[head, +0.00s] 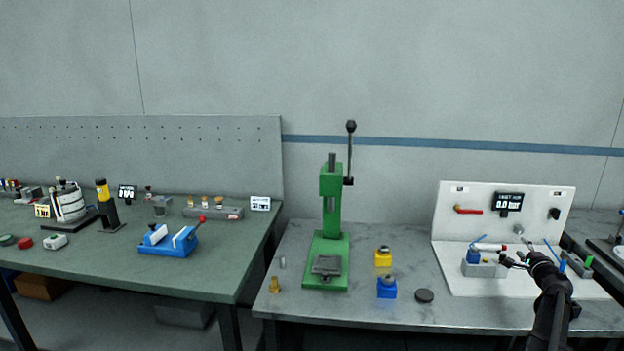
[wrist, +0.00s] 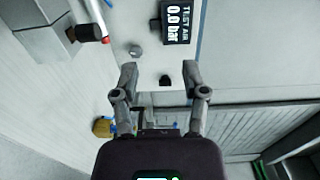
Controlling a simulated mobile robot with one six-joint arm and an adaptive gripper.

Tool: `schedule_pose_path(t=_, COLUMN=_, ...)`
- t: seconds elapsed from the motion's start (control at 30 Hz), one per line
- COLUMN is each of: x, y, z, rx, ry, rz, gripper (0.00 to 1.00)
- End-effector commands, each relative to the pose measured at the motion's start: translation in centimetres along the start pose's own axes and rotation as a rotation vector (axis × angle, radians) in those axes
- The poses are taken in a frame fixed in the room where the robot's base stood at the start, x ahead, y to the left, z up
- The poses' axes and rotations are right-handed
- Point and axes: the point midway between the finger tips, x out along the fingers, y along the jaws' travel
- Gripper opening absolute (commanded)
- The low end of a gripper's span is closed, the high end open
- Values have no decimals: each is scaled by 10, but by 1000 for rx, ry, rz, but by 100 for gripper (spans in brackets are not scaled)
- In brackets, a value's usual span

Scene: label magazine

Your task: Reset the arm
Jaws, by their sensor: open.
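My gripper (head: 514,260) is at the right of the head view, above the white board at the right end of the grey table. In the wrist view my gripper (wrist: 160,78) shows two grey fingers spread apart with nothing between them. My dark arm reaches up from the lower right of the head view. A grey block with a blue part (head: 473,257) stands just left of the fingers in the head view. I cannot tell the exact gap between them.
A white panel with a "0.0 bar" display (head: 508,202) stands behind my gripper; the display (wrist: 178,22) also shows in the wrist view. A green press (head: 331,220), a yellow block (head: 383,258) and a blue block (head: 387,288) stand left on the grey table. A green bench (head: 190,268) is further left.

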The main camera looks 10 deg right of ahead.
Motion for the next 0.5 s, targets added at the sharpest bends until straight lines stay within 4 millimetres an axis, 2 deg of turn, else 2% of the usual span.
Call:
schedule_pose_path(t=0.2, x=0, y=0, z=2, rx=-2, ry=-3, rz=1, gripper=57)
schedule_pose_path(t=0.5, x=7, y=4, z=44, rx=-49, ry=-75, rz=35, gripper=57)
